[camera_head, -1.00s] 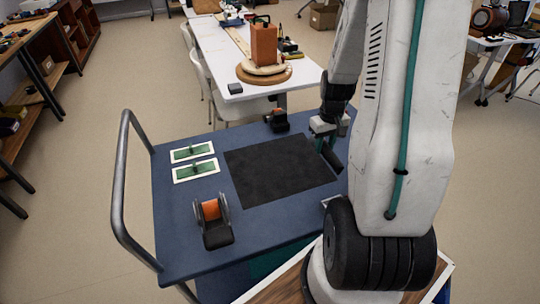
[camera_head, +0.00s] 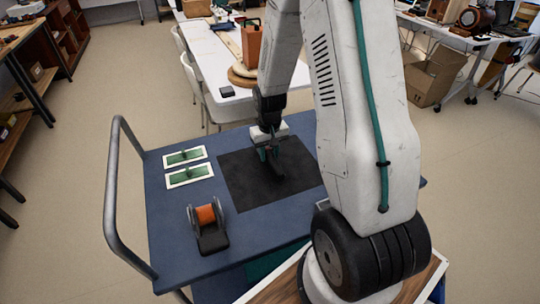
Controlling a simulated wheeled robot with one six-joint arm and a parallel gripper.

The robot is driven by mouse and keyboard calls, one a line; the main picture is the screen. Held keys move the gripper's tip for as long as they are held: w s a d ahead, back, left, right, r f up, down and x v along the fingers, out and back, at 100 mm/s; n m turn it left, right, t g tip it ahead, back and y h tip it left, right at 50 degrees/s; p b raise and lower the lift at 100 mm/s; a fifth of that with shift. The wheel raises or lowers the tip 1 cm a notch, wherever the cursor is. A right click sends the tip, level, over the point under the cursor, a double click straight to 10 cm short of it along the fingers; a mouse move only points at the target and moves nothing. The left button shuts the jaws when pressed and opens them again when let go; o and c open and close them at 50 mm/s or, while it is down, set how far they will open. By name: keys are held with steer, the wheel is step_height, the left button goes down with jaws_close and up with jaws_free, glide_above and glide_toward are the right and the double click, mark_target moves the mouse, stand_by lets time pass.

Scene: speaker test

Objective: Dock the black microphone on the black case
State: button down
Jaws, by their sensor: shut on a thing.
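My gripper (camera_head: 268,152) points down over the black mat (camera_head: 248,192) on the blue cart top. It is shut on a dark, elongated thing (camera_head: 277,172), apparently the black microphone, which hangs tilted below the fingers. Dark on dark, I cannot tell whether it touches the mat. I cannot clearly make out the black case. A small black box (camera_head: 227,91) lies on the near end of the white table, and a black holder (camera_head: 212,238) with an orange spool (camera_head: 206,215) stands at the cart's near left; I cannot tell whether either is the case.
Two white-framed green panels (camera_head: 187,166) lie on the cart (camera_head: 172,213) left of the mat. A grey handle rail (camera_head: 113,180) rises at the cart's left edge. Beyond, the white table (camera_head: 205,60) holds an orange box (camera_head: 251,44). The cart's front middle is clear.

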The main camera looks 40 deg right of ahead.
steer(key=shift+f, duration=0.7)
steer(key=shift+f, duration=0.1)
steer(key=c, duration=1)
jaws_free()
steer(key=shift+c, duration=0.2)
